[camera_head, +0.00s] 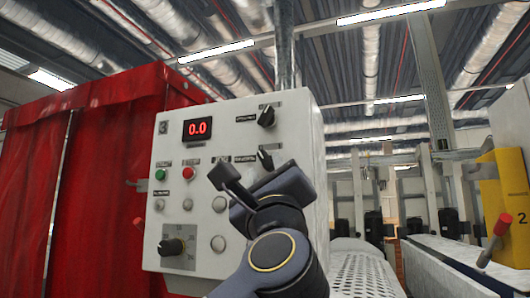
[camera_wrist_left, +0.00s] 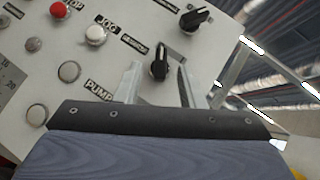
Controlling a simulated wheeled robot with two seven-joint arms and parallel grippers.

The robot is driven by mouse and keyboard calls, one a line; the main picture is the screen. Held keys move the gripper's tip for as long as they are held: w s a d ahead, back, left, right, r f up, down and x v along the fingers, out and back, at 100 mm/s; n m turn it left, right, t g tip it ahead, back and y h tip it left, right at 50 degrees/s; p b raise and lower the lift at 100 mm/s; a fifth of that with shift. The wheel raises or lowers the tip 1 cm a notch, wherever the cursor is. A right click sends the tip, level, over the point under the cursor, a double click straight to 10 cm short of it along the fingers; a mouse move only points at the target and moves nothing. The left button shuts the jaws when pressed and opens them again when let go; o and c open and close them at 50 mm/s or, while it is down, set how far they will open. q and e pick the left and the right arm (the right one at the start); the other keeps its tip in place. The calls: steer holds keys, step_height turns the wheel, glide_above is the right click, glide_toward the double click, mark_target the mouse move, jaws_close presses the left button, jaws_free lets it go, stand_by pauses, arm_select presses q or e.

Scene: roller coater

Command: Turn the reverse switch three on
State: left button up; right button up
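The white control panel marked 3 (camera_head: 240,125) fills the middle of the head view. A black rotary switch (camera_head: 265,159) sits at its right side, partly behind my left gripper (camera_head: 243,184). In the left wrist view, this black switch (camera_wrist_left: 159,66) lies between the two fingertips, its pointer tilted slightly off vertical. The label beside it is too blurred to read surely. The left gripper is open around the switch, with gaps visible on both sides; I cannot tell whether either finger touches. My right gripper is not in view.
Another black rotary switch (camera_head: 266,116) sits above, and a dial (camera_head: 172,247) is lower left. A red curtain (camera_head: 100,180) hangs left; a perforated surface (camera_head: 362,270) lies right.

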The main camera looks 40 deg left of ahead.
mark_target(266, 161)
arm_select(q)
steer(key=shift+p+x, duration=0.5)
steer(key=shift+x, duration=0.9)
jaws_close()
